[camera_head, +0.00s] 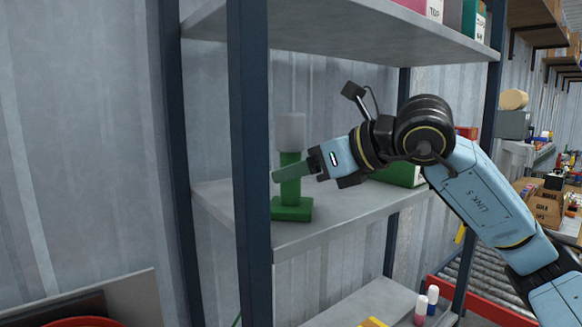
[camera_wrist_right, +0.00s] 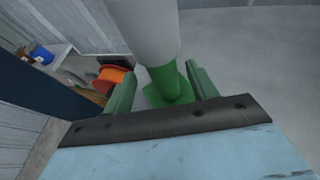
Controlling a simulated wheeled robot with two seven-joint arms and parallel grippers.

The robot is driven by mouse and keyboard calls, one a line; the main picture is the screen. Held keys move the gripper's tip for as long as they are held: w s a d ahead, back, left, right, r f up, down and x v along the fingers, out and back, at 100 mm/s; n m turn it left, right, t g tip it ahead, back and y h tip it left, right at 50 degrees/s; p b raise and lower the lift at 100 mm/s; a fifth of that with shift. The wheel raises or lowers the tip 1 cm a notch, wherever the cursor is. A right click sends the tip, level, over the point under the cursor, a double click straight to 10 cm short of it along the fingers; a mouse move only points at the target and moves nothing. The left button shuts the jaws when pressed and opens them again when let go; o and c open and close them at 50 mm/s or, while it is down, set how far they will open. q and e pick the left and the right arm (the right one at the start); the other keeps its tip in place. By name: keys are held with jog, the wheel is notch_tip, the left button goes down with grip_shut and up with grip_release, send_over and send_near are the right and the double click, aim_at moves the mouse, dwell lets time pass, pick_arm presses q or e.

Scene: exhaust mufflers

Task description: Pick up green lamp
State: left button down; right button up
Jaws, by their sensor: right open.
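The green lamp (camera_head: 291,190) stands upright on the middle shelf, with a square green base, a green stem and a pale grey cylindrical top. My right gripper (camera_head: 286,173) reaches in from the right at the height of the stem. One green finger shows in front of the stem. In the right wrist view, the lamp (camera_wrist_right: 150,35) rises between the two open green fingers of the right gripper (camera_wrist_right: 160,85). I cannot tell whether either finger touches it. My left gripper is out of view.
The shelf rack has a dark blue upright (camera_head: 251,160) just left of the lamp and an upper shelf (camera_head: 340,30) above. A green box (camera_head: 405,175) stands behind my right wrist. Small bottles (camera_head: 427,302) stand on the lower shelf. Bare shelf lies in front of the lamp.

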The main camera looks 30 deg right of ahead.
jog(key=p+x, duration=0.1)
jog(key=x, duration=0.3)
jog(key=shift+w+d+r, duration=0.1)
jog(key=shift+w+d, duration=0.05)
jog(key=shift+w, duration=0.2)
jog(key=c, duration=1)
grip_shut()
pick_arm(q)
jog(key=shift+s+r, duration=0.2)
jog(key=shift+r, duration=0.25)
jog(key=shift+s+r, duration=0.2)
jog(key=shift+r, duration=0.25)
